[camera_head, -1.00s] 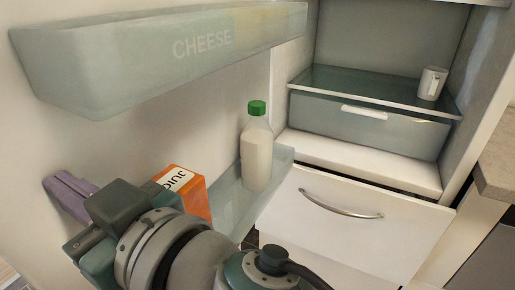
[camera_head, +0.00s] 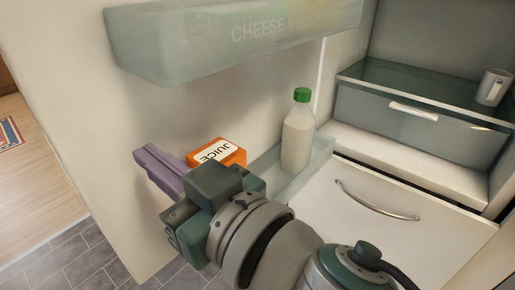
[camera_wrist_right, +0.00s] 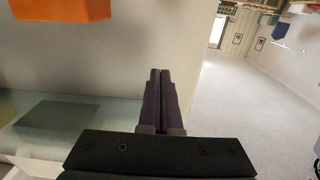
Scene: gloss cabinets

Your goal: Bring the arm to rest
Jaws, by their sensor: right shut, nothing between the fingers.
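My right arm comes in from the bottom of the head view. Its gripper (camera_head: 158,172) has purple fingers closed together with nothing between them, in front of the open fridge door and just left of the orange juice box (camera_head: 222,150). The right wrist view shows the same two dark fingers (camera_wrist_right: 160,98) pressed side by side. The juice box appears there as an orange block (camera_wrist_right: 62,10) at the top left, apart from the fingers. Its lower part is hidden behind my wrist in the head view. My left gripper is in neither view.
A milk bottle (camera_head: 298,138) with a green cap stands in the lower door shelf (camera_head: 318,165). A CHEESE bin (camera_head: 200,50) hangs above. The fridge holds a white mug (camera_head: 493,88) over a drawer (camera_head: 410,125). Open floor (camera_head: 30,170) lies left of the door.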

